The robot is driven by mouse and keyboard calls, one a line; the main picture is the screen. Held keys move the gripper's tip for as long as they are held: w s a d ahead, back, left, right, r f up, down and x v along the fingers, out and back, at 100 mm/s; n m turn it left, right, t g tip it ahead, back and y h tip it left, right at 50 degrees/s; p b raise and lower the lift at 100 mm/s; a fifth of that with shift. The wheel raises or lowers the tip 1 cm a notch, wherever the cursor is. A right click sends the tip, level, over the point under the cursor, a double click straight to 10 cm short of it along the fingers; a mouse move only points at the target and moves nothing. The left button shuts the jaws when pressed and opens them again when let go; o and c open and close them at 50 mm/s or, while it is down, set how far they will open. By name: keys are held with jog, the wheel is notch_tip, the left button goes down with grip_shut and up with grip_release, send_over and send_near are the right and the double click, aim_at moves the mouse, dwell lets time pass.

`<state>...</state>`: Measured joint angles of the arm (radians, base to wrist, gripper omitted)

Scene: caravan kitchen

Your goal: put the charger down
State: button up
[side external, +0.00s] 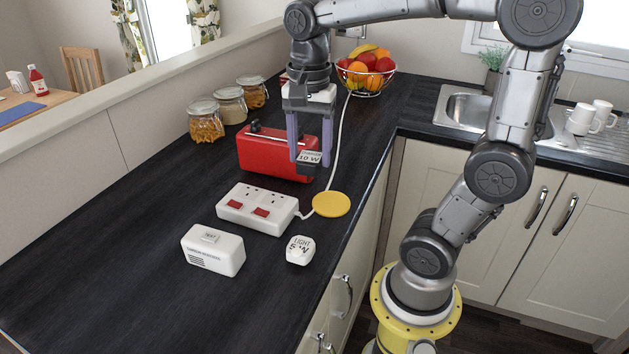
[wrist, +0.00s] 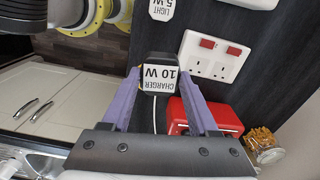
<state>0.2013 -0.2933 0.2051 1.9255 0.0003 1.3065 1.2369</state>
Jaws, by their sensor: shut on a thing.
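The charger (side external: 309,159) is a small dark block with a white label reading "CHARGER 10 W". It also shows in the wrist view (wrist: 159,76). My gripper (side external: 308,152) is shut on it, with a purple finger on each side. In the side view the charger appears in front of the right end of the red toaster. I cannot tell exactly how high above the counter it is.
A white two-socket block (side external: 257,208) with red switches, a yellow disc (side external: 331,204), a white "LIGHT" plug (side external: 299,250) and a white alarm box (side external: 213,250) lie on the dark counter (side external: 120,250). A red toaster (side external: 262,154), jars (side external: 229,104) and a fruit bowl (side external: 368,80) stand behind.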

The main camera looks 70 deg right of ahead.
jog(key=s+d+m, duration=0.1)
jog(key=s+d, duration=0.1)
jog(key=s, duration=1)
send_near(331, 202)
jog(key=shift+s+a+f+m, duration=0.1)
jog(key=shift+s+m, duration=0.15)
jog(key=shift+m, duration=0.05)
jog(key=shift+w+f, duration=0.15)
jog(key=shift+f, duration=0.75)
jog(key=shift+w+f, duration=0.1)
jog(key=shift+f, duration=0.8)
jog(key=shift+f, duration=0.1)
jog(key=o, duration=1.4)
jog(key=shift+f, duration=0.1)
jog(key=shift+c, duration=0.2)
